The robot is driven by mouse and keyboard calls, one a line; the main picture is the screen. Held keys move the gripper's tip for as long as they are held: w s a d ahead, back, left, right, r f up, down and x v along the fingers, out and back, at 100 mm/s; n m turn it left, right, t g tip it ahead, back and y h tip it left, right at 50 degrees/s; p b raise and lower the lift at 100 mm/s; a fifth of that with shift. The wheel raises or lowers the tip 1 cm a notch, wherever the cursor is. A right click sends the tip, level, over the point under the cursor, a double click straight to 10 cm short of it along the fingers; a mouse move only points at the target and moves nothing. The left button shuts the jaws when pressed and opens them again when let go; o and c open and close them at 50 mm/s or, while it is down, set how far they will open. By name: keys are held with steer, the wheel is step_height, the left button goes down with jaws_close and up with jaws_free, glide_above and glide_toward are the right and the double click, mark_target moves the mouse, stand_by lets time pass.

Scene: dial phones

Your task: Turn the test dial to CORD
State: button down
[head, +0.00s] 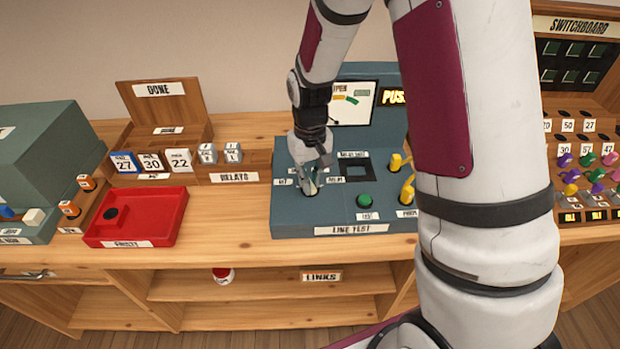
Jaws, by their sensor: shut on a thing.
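The blue-grey LINE TEST box (295,222) stands on the bench in the middle of the head view. Its test dial (310,191) is a small dark knob at the left of the panel, mostly hidden by my fingers. My gripper (311,183) points down at the dial and is shut on it. A label to the left of the dial and one to its right are too small to read surely, so I cannot tell which mark the dial points to. A meter (352,103) with a coloured arc is on the box's upright back.
A green TEST button (364,200), a dark relay slot (357,171) and yellow plugs (407,190) are on the same box. A red FAULTY tray (164,226) and the RELAYS rack (250,167) are left. The SWITCHBOARD (585,95) is right. My arm hides the box's right part.

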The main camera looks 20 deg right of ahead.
steer(key=c, duration=1.6)
jaws_free()
steer(key=shift+c, duration=0.2)
step_height(320, 180, up, 12)
steer(key=shift+r, duration=0.1)
steer(key=s+r+t, duration=0.2)
steer(key=s+r, duration=0.8)
steer(key=s, duration=0.1)
steer(key=s+r+t+p, duration=0.1)
steer(key=s+r+t, duration=0.1)
steer(key=s, duration=1.2)
steer(key=shift+r+m, duration=0.4)
steer(key=shift+r, duration=0.1)
